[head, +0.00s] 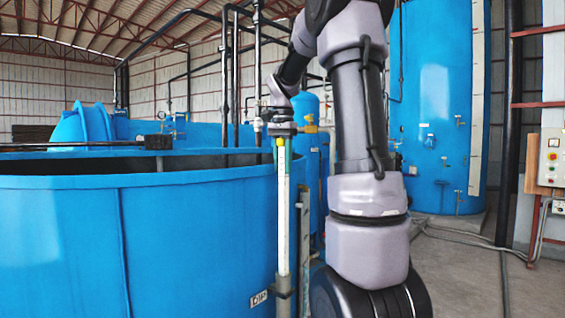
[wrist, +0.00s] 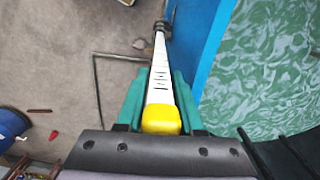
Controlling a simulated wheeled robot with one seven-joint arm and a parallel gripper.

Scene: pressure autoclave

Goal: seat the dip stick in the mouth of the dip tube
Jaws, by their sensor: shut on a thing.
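The dip stick (head: 284,215) is a long white rod with dark marks and a yellow top. It hangs about upright beside the blue tank. My gripper (head: 281,137) is shut on its top end. In the wrist view my gripper's (wrist: 159,88) teal fingers flank the stick (wrist: 161,78) just beyond the yellow cap. The dip tube (head: 284,296) is a dark pipe at the tank's outer wall, by a "DIP" label (head: 259,298). The stick's lower end meets the dark ring of the tube (wrist: 161,27) in the wrist view. I cannot tell whether it is inside.
The open blue tank (head: 60,245) stands left of the stick, and its water (wrist: 262,70) shows in the wrist view. A grey post (head: 304,235) stands close right of the stick. A control box (head: 551,158) is at far right.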

